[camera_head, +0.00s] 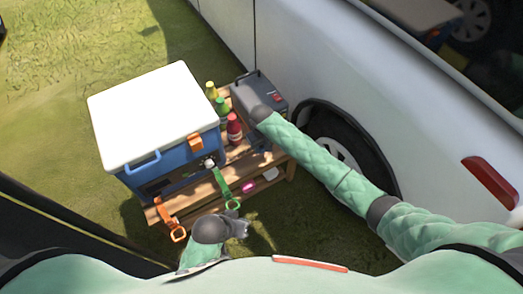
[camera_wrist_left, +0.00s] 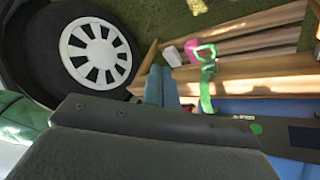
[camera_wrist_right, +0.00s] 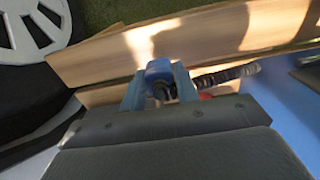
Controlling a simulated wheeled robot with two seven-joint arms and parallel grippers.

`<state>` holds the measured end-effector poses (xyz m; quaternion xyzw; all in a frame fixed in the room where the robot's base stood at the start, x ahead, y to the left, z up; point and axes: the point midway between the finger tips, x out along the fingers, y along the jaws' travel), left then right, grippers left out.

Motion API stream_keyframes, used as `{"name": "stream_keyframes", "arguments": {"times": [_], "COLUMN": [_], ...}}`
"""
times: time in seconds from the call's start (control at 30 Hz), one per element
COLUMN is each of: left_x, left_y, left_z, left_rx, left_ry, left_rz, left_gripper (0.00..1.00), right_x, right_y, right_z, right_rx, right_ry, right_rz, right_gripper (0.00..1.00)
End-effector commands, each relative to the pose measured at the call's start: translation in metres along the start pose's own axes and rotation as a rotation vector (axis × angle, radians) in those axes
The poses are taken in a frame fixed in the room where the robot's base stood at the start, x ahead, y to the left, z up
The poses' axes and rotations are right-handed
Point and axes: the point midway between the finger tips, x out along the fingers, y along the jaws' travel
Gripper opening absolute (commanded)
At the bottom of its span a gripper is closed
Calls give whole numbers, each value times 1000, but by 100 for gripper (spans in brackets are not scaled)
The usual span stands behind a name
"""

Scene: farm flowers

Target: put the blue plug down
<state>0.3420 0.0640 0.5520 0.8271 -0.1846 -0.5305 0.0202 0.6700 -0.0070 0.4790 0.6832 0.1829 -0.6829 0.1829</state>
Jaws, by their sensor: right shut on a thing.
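The blue plug (camera_wrist_right: 158,70) sits between the fingers of my right gripper (camera_wrist_right: 160,88), with a dark coiled cable beside it in the right wrist view. My right gripper is shut on it, close over the wooden bench (camera_wrist_right: 185,43). In the head view the right forearm hides much of this spot, at the bench's right end below the grey box. My left gripper (camera_head: 238,226) is low in front of the bench. In the left wrist view its fingers (camera_wrist_left: 162,86) are together with nothing seen between them.
A blue cooler with a white lid (camera_head: 155,110) fills the bench's left side. Green and red bottles (camera_head: 234,130), a grey box (camera_head: 260,92), and green (camera_head: 223,184) and orange (camera_head: 172,222) straps are nearby. A white vehicle (camera_head: 345,70) stands close behind, its wheel (camera_head: 340,150) at right.

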Motion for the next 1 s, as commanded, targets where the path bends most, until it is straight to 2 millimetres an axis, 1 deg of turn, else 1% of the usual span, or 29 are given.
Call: {"name": "stream_keyframes", "arguments": {"times": [0.13,0.2,0.27,0.37,0.57,1.0], "left_x": [-3,-6,-9,-12,-10,-18], "left_y": [1,1,2,2,2,3], "left_z": [0,-2,-3,-5,-5,-6], "left_rx": [0,1,1,2,2,3], "left_ry": [-4,-5,-4,0,-2,-14], "left_rz": [0,0,1,1,0,1], "left_gripper": [0,0,0,0,0,0], "right_x": [20,28,32,33,34,43], "right_y": [0,-1,0,0,0,0], "right_z": [1,1,1,1,1,1], "right_rx": [0,-1,0,-1,0,-1], "right_ry": [-3,-3,-1,-1,-1,-1], "right_rz": [0,0,0,0,0,0], "right_gripper": [0,0,0,0,0,0]}}
